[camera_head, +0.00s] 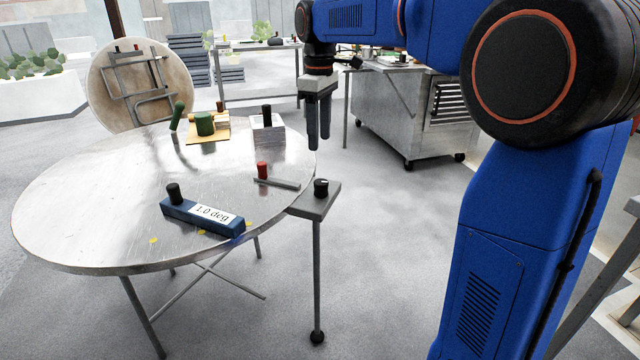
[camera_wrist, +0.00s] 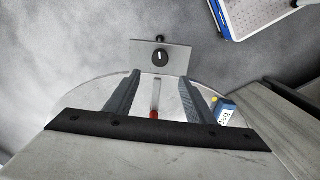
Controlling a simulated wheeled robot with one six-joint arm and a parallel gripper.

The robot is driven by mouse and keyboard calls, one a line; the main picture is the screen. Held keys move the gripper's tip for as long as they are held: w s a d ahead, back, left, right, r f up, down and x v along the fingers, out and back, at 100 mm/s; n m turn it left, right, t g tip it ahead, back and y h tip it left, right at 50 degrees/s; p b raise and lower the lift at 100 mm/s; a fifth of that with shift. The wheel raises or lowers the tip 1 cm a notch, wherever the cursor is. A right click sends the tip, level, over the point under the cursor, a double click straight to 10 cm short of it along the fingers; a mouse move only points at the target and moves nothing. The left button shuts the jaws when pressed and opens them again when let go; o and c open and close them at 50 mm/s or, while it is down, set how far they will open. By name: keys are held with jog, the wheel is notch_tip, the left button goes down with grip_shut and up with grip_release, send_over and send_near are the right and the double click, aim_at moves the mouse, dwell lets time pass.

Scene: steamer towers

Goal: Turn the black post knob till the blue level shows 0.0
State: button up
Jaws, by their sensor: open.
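The black post knob (camera_head: 321,187) stands on a small grey plate (camera_head: 313,206) on top of a thin post at the table's right edge. It also shows in the wrist view (camera_wrist: 160,57), with a white mark on its top. The blue level (camera_head: 202,216) lies on the round table and its label reads 1.0 deg. Part of it shows at the right in the wrist view (camera_wrist: 226,112). My gripper (camera_head: 319,140) is open and empty. It points down, above and beyond the knob, apart from it. In the wrist view the fingers (camera_wrist: 158,88) are spread.
The round metal table (camera_head: 95,215) carries a red-knobbed grey bar (camera_head: 275,181), a white block with a black knob (camera_head: 267,130) and a green pot (camera_head: 205,123) on a board. A metal cart (camera_head: 410,105) stands behind. Floor right of the post is clear.

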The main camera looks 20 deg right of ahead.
aim_at(320, 181)
notch_tip(320, 181, down, 15)
jog(key=shift+r, duration=0.2)
dwell(0.3)
jog(key=c, duration=1.1)
